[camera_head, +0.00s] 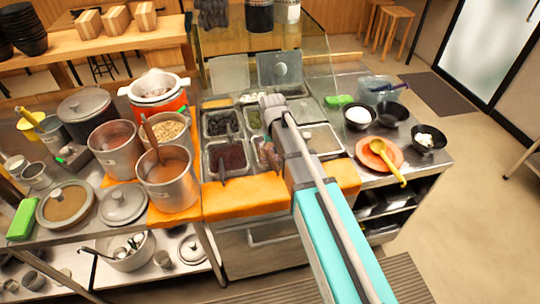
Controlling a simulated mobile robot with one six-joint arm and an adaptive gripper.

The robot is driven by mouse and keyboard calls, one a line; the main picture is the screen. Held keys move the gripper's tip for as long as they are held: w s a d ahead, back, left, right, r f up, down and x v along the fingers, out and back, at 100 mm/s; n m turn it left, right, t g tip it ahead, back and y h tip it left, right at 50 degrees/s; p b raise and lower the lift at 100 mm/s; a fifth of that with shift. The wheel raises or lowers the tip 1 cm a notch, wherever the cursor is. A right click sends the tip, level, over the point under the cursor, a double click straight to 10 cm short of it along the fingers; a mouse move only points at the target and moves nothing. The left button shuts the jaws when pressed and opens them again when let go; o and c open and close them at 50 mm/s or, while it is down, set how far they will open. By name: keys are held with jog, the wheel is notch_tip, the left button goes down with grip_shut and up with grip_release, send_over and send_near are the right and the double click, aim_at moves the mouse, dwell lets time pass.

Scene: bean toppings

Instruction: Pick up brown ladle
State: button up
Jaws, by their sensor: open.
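A brown ladle (151,136) stands tilted in a large steel pot (167,190) of brown liquid on the left counter. Its handle sticks up above the rim, and its bowl is hidden in the pot. My arm comes in from the lower right and reaches over the topping counter. My gripper (268,148) is at its end, over the steel topping bins, to the right of the ladle and well apart from it. It is open, with nothing seen in it. Its fingers are small and partly hidden by the arm.
A second steel pot (116,150), a pot of beans (168,128) and an orange cooker (156,92) crowd around the ladle's pot. Lids (122,205) lie in front. At right are black bowls (392,113) and an orange plate (379,154) with a yellow ladle (391,165).

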aim_at(273, 159)
jog(key=shift+f, duration=0.1)
jog(key=shift+d+f+b, duration=0.1)
jog(key=shift+f+b, duration=2.45)
jog(key=shift+b, duration=0.1)
jog(key=shift+c, duration=0.2)
grip_shut()
